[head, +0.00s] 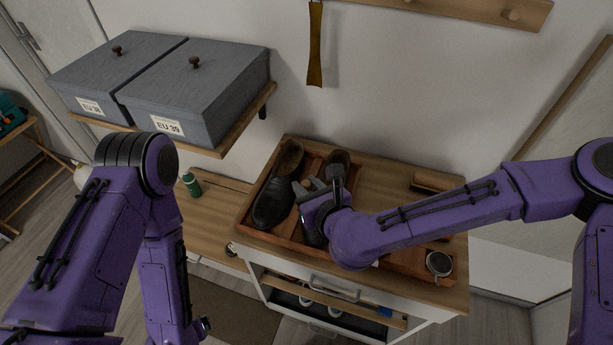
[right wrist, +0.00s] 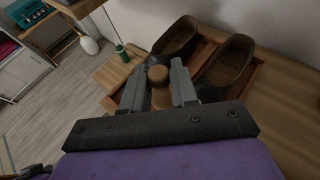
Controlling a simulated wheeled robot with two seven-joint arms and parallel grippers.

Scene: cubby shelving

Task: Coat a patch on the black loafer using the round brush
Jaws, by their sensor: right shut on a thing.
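A pair of black loafers stands in a wooden tray (head: 262,180) on the cabinet top. The left loafer (head: 272,205) shows in full; the other loafer (head: 338,160) is partly covered by my right gripper (head: 318,188). Both loafers also show in the right wrist view, the left one (right wrist: 176,38) and the right one (right wrist: 228,62). In that view my right gripper (right wrist: 157,78) is shut on a round brown wooden piece (right wrist: 158,74), apparently the round brush's handle. The bristles are hidden, so I cannot tell whether they touch a loafer.
Grey shoe boxes (head: 205,85) stand on a wall shelf. A shoehorn (head: 315,50) hangs above.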

